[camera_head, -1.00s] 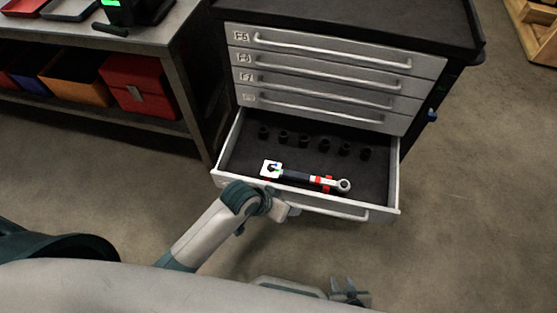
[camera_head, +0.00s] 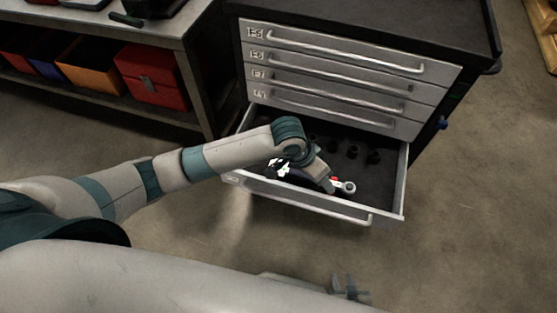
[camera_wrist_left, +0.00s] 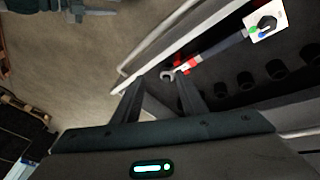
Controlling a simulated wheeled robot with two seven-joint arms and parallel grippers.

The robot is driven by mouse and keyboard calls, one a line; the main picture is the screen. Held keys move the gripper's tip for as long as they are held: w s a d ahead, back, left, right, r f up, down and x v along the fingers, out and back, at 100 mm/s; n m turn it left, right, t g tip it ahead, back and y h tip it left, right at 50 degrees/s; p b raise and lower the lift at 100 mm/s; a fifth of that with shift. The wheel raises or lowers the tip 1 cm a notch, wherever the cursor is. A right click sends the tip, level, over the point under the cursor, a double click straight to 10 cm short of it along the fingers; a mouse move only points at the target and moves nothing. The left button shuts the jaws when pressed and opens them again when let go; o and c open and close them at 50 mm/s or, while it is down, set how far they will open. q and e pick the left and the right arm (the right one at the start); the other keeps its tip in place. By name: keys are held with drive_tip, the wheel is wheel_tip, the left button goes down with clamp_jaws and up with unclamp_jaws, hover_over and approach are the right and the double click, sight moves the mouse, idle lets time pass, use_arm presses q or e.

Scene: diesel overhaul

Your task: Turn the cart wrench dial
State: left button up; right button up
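The wrench (camera_head: 347,187) lies in the open bottom drawer (camera_head: 290,194), dark-shafted with red bands and a ring end. Its white square dial plate (camera_head: 279,167) is at the left end, partly covered by my left arm. In the left wrist view the dial (camera_wrist_left: 266,24) is at the top right, and the ring end lies in line with the space between my fingertips. My left gripper (camera_wrist_left: 162,80) is over the drawer, fingers apart and holding nothing. In the head view it is partly hidden by its wrist. My right gripper (camera_head: 350,286) is low, outside the drawer, open and empty.
Several black sockets (camera_head: 352,152) stand in a row behind the wrench. Closed drawers (camera_head: 340,68) rise above, with long bar handles. A workbench with a red box (camera_head: 152,78) on its shelf stands at the left. The floor in front is clear.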

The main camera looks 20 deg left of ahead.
sight(277, 162)
use_arm(q)
drive_tip(key=w+a+r+n+y, duration=0.1)
drive_tip(key=w+a+r+y, duration=0.1)
drive_tip(key=w+a, duration=0.2)
drive_tip(key=w+a+r+n+g+y, duration=0.1)
drive_tip(key=w+a, duration=0.4)
drive_tip(key=a, duration=0.6)
wheel_tip(277, 162, up, 3)
drive_tip(key=shift+a+f+y, duration=0.15)
drive_tip(key=shift+a+y, duration=0.05)
drive_tip(key=shift+y, duration=0.7)
use_arm(e)
drive_tip(key=shift+d+r, duration=0.15)
drive_tip(key=shift+d, duration=0.2)
use_arm(q)
drive_tip(key=shift+f, duration=0.1)
use_arm(e)
drive_tip(key=shift+a, duration=0.1)
